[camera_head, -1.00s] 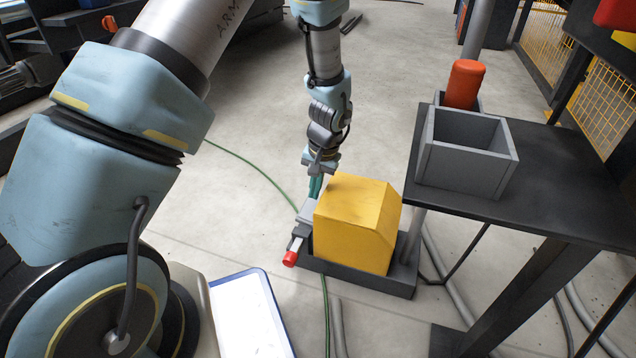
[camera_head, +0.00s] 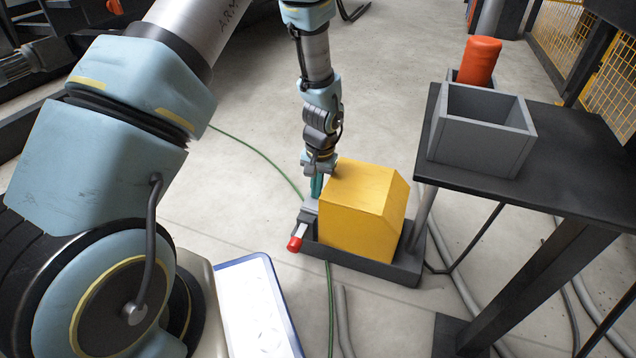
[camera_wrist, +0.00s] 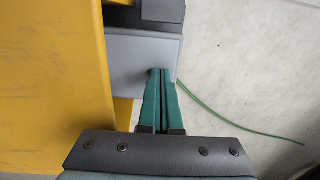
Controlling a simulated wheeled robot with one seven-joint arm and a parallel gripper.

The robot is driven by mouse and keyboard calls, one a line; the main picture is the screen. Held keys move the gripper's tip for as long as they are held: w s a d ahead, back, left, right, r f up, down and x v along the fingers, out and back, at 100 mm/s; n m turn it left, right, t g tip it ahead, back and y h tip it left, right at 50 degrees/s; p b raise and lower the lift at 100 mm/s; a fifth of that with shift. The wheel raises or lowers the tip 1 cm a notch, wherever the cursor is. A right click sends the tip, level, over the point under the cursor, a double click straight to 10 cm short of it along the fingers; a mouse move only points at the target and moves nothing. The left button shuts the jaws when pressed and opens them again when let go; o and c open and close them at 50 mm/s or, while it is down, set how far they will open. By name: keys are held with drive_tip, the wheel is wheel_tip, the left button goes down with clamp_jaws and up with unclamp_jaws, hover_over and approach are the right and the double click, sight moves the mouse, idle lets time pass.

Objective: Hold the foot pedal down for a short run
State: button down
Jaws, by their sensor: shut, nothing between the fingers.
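The foot pedal is a unit on the floor with a yellow cover (camera_head: 362,212) over a dark grey base (camera_head: 375,268). A light grey pedal plate (camera_wrist: 143,58) sticks out beside the cover; a small part shows in the head view (camera_head: 308,214). My gripper (camera_head: 316,188) points down beside the cover's left side. Its green fingers are shut together and empty. In the wrist view the fingertips (camera_wrist: 161,72) lie over the plate near its edge. I cannot tell whether they touch it or whether the plate is pressed down.
A red-tipped part (camera_head: 296,243) sticks out at the base's front left. A black table (camera_head: 575,150) at right carries a grey open box (camera_head: 480,150) and an orange cylinder (camera_head: 480,60). A green cable (camera_head: 255,152) crosses the floor. Open floor lies behind the pedal.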

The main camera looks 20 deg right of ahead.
drive_tip(key=shift+w+a+f+g+h+p, duration=0.15)
drive_tip(key=shift+f+g+h+p, duration=0.2)
drive_tip(key=shift+f, duration=0.4)
drive_tip(key=shift+w+a+f+g+h+p, duration=0.15)
drive_tip(key=shift+f+g+h+p, duration=0.15)
drive_tip(key=shift+f, duration=0.45)
drive_tip(key=shift+s+f, duration=0.1)
drive_tip(key=shift+f, duration=0.1)
drive_tip(key=shift+d+f, duration=0.1)
idle(0.4)
wheel_tip(320, 180, up, 15)
drive_tip(key=p, duration=0.8)
drive_tip(key=shift+w+a+p, duration=0.35)
drive_tip(key=shift+w+a, duration=0.05)
